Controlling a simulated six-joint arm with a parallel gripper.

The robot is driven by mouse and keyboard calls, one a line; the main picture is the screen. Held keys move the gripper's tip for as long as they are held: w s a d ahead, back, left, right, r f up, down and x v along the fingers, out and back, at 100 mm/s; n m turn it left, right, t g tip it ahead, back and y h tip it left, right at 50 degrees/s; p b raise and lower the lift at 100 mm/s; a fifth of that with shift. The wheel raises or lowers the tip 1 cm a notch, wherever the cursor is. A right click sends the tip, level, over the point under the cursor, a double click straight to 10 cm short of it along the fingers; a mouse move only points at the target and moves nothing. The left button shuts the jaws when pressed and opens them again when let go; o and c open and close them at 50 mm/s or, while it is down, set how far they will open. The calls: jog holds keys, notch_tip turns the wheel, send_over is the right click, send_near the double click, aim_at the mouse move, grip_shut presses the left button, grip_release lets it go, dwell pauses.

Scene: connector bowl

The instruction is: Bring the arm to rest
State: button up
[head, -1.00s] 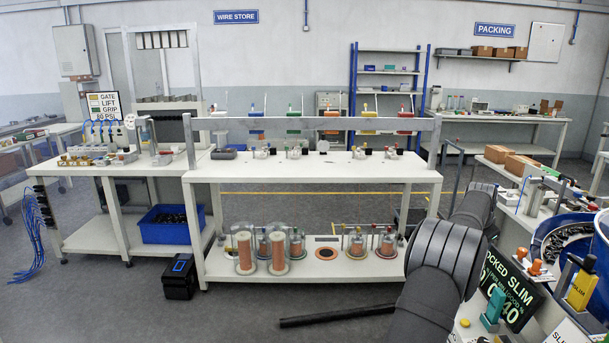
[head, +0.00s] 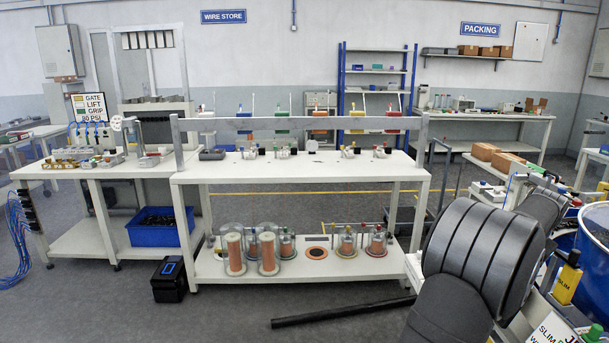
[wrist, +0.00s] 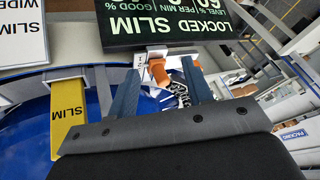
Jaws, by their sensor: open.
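My arm (head: 485,250) shows as thick dark links at the lower right of the head view; its gripper end is hidden there. In the wrist view my gripper (wrist: 160,78) has two blue-grey fingers standing apart, open, with nothing held between them. An orange knob (wrist: 158,70) on a pale mount appears in the gap between the fingers, beyond them. A dark display reading LOCKED SLIM (wrist: 190,22) appears upside down just past the fingertips. I cannot tell whether either finger touches anything.
A blue bowl (head: 593,240) stands at the right, partly behind my arm. A yellow SLIM tag (wrist: 69,122) shows at the left of the wrist view. The white bench (head: 300,172) with glass jars below stands ahead. Open floor lies before it, with a black bar (head: 340,312).

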jog(key=s+d+r, duration=0.1)
jog(key=s+d, duration=0.2)
jog(key=s, duration=0.6)
jog(key=s+d+r+m, duration=0.1)
jog(key=s+d+r, duration=0.1)
jog(key=s, duration=0.7)
jog(key=s+d+r+h, duration=0.1)
jog(key=s+d+r, duration=0.1)
jog(key=s, duration=0.7)
jog(key=shift+s+d+r+m+g, duration=0.3)
jog(key=shift+d+m, duration=0.1)
jog(key=shift+d, duration=0.4)
jog(key=shift+w, duration=0.1)
dwell(0.3)
